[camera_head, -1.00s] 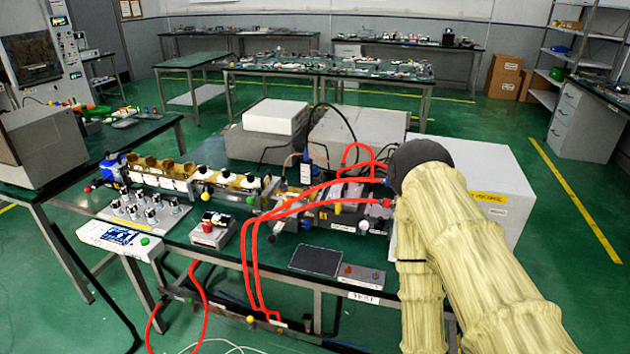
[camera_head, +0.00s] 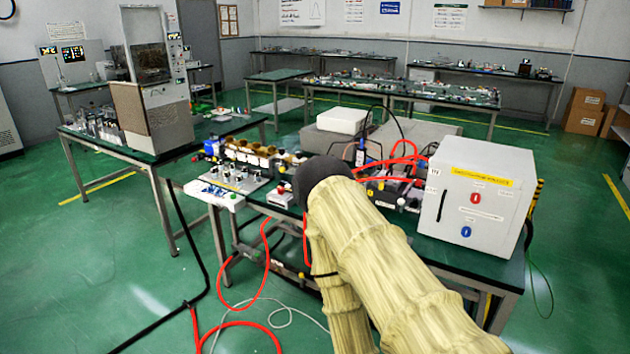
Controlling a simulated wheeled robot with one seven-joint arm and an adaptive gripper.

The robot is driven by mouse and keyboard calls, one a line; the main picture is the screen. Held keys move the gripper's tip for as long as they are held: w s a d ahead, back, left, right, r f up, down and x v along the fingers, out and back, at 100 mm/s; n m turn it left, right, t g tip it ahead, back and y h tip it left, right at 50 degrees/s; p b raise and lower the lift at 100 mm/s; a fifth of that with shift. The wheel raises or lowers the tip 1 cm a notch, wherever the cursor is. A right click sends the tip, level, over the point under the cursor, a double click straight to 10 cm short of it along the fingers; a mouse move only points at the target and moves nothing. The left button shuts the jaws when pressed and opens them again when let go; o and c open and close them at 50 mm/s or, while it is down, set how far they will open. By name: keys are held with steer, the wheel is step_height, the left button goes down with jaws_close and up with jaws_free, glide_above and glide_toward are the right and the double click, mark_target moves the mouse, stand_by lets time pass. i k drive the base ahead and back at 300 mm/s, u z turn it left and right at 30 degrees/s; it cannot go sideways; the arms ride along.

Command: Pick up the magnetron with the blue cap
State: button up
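I cannot make out for certain which part is the magnetron with the blue cap. A small blue part (camera_head: 211,147) sits at the left end of the row of brass and black pieces on the middle bench. A slim upright piece with blue on it (camera_head: 360,154) stands farther right, by the red tubes. Both are small and far off. My arm, in a pale yellow ribbed cover with a dark rounded end (camera_head: 318,178), reaches in from the lower right and hides part of the bench. My gripper is not in view.
A white cabinet (camera_head: 470,200) stands on the bench's right end. A grey tray with several knobs (camera_head: 235,178) lies at the left end. Red tubes (camera_head: 262,262) and a black cable (camera_head: 200,245) hang or lie in front. Green floor (camera_head: 100,260) is open at left.

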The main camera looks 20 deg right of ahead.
mark_target(369, 171)
steer(key=z, duration=1.25)
steer(key=i, duration=1.7)
steer(key=u, duration=0.55)
